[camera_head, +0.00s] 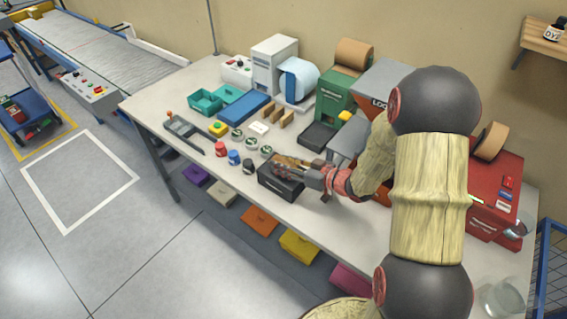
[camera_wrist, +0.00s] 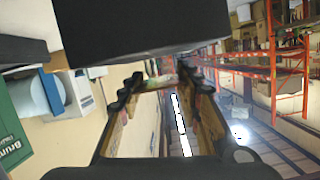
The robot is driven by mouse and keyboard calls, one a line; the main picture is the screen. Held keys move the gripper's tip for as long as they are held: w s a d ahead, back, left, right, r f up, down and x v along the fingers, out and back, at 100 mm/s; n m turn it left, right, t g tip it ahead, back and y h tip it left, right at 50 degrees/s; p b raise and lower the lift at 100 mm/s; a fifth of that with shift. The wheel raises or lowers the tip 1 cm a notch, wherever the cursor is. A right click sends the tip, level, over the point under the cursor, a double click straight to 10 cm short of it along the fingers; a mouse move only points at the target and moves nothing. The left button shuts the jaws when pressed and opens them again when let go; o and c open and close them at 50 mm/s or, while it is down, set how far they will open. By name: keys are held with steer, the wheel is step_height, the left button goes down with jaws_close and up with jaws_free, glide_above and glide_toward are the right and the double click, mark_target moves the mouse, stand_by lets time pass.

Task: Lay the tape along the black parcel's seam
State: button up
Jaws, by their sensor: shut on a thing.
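The black parcel (camera_head: 280,184) sits on the table's front edge, below and beside my gripper in the head view. It also fills the top of the wrist view as a dark block (camera_wrist: 140,25). My gripper (camera_head: 284,163) reaches in from the right, with its fingers low over the parcel's top. In the wrist view its fingertips (camera_wrist: 158,82) are closed on a thin tan strip (camera_wrist: 157,86), which looks like the tape. The fingers hide much of the strip and part of the parcel's top. I cannot tell whether the strip touches the seam.
Several small jars (camera_head: 252,143) and coloured caps (camera_head: 234,157) stand left of the parcel. A scanner-like tool (camera_head: 182,127) lies at left.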

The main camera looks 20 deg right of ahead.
steer(key=shift+f, duration=0.5)
steer(key=o, duration=0.9)
steer(key=shift+c, duration=0.2)
steer(key=v, duration=1.2)
